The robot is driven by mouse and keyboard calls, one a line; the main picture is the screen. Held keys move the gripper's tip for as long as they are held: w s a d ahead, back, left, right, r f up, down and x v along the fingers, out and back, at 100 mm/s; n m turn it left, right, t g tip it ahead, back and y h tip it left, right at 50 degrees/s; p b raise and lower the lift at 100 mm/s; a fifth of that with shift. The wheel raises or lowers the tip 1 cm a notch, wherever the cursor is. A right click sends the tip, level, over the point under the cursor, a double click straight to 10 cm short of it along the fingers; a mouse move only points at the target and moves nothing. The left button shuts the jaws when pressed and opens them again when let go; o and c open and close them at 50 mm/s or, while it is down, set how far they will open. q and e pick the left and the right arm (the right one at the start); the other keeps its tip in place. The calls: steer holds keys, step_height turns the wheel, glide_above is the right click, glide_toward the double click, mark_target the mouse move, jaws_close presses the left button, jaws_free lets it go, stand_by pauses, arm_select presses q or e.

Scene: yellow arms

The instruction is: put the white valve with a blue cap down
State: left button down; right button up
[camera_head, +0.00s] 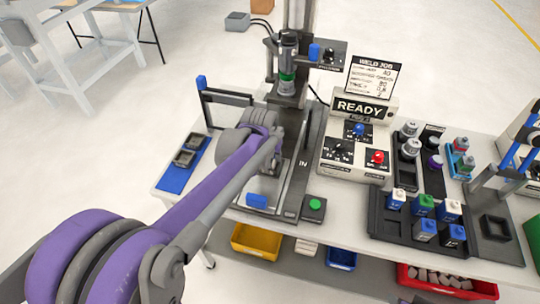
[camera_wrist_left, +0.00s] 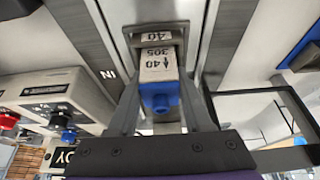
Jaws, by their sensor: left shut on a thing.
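In the left wrist view a white valve with a blue cap (camera_wrist_left: 160,72), its body marked "40" and "305", sits between the fingers of my left gripper (camera_wrist_left: 162,66). The gripper is shut on it. The valve's far end is at a grey holder (camera_wrist_left: 155,38) marked "40"; I cannot tell whether it rests in it. In the head view my purple and grey left arm reaches over the station marked "IN" (camera_head: 302,162) and hides the gripper's fingers and the valve. My right gripper is in neither view.
Right of the station stand a control box (camera_head: 357,140) reading "READY" and a green button (camera_head: 315,206). A dark tray (camera_head: 376,224) holds several capped valves. A tall column (camera_head: 297,40) rises behind. A blue mat with grey trays (camera_head: 176,176) lies left.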

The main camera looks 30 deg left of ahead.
arm_select(q)
steer(key=shift+f, duration=0.15)
steer(key=c, duration=0.8)
jaws_free()
steer(key=shift+f, duration=0.15)
steer(key=o, duration=0.5)
steer(key=shift+c, duration=0.2)
steer(key=shift+r, duration=0.2)
steer(key=shift+s+r, duration=0.1)
steer(key=shift+r, duration=0.25)
steer(key=p+v, duration=0.1)
steer(key=v, duration=1)
steer(key=s+d+f+m, duration=0.1)
steer(key=s+d+f, duration=0.3)
steer(key=s, duration=0.4)
steer(key=s+d+f+m+t+h, duration=0.1)
steer(key=s+d+f, duration=0.4)
steer(key=s+f, duration=0.2)
steer(key=shift+s+d+f+m, duration=0.25)
steer(key=shift+s+m, duration=0.15)
steer(key=shift+s, duration=0.45)
